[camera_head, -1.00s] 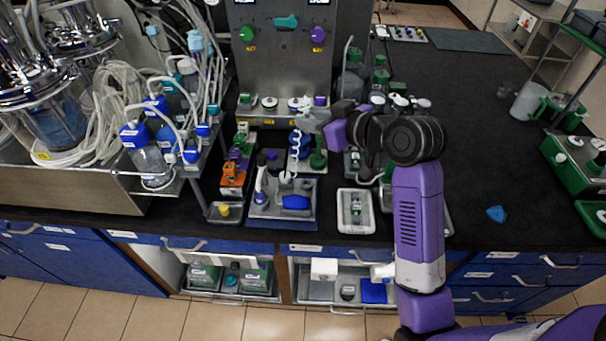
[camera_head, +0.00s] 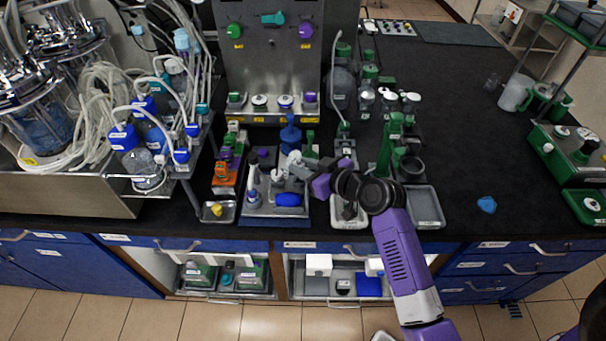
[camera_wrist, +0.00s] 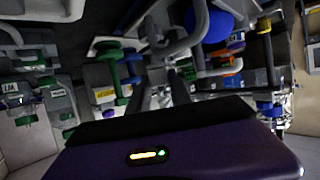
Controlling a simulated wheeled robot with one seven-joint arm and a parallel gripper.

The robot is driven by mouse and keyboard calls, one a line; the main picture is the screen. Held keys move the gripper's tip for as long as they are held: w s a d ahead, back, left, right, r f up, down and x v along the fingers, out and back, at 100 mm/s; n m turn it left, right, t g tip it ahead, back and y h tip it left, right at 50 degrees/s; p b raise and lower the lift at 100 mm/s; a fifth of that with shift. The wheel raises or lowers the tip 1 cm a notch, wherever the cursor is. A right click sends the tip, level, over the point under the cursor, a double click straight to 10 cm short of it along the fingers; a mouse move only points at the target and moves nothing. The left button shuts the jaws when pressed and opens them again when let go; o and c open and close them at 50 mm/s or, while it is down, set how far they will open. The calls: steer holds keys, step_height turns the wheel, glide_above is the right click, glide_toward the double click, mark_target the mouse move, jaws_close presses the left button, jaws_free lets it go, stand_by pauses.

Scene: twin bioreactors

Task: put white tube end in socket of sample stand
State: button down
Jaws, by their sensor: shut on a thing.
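My gripper (camera_head: 298,169) reaches left over the grey stand with blue parts (camera_head: 262,209), which looks like the sample stand. In the wrist view the gripper (camera_wrist: 163,88) is shut on a pale tube, and its fingers partly hide the grip. The white tube (camera_wrist: 187,42) curves away from the fingers past a round blue part. In the head view the white tube (camera_head: 290,160) is a small pale piece at the fingertips. I cannot tell its end from the stand's fittings, and I cannot make out the socket.
A blue dispenser-like part (camera_head: 290,138) stands just behind my gripper. An orange rack (camera_head: 224,180) is left of the stand. A pale tray (camera_head: 343,220) lies under my wrist, and a grey tray (camera_head: 424,207) is to its right. The black bench farther right is mostly clear.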

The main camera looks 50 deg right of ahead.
mark_target(303, 187)
steer(key=shift+f, duration=1.7)
steer(key=shift+s+f+b, duration=0.1)
steer(key=shift+f+b, duration=0.2)
steer(key=c, duration=1.4)
jaws_free()
steer(key=shift+o, duration=1.1)
steer(key=shift+a+f, duration=0.1)
